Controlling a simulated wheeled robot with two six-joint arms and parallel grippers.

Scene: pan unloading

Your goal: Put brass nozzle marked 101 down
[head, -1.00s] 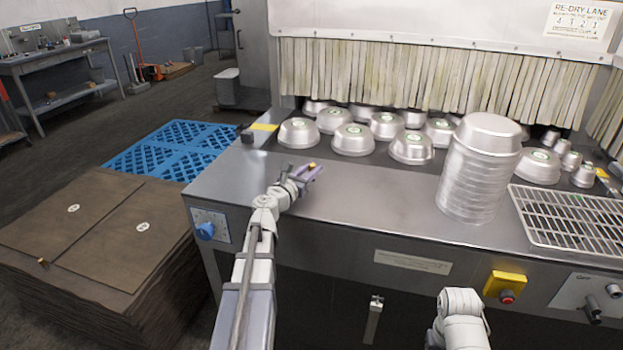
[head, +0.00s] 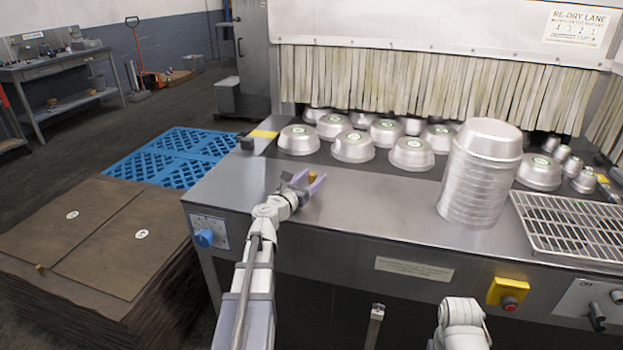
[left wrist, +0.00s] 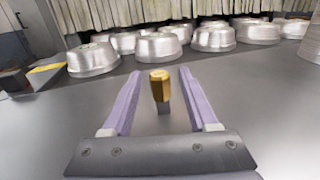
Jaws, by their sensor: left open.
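The small brass nozzle (left wrist: 160,86) has a hexagonal top and stands upright on the steel counter (head: 370,215); a marking on it is too small to read. In the head view the nozzle (head: 312,177) sits near the counter's left part, in front of the metal pans. My left gripper (head: 308,182) is open around it. In the left wrist view the purple fingers (left wrist: 158,92) lie on both sides of the nozzle with a visible gap on each side. Part of my right arm shows at the bottom of the head view, but its gripper does not.
Several upturned metal pans (head: 353,146) stand behind, before a strip curtain (head: 400,85). A tall pan stack (head: 478,180) and a wire rack (head: 575,225) are to the right. A brown sheet stack (head: 90,240) with a small brass piece (head: 40,268) stands left. The middle counter is clear.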

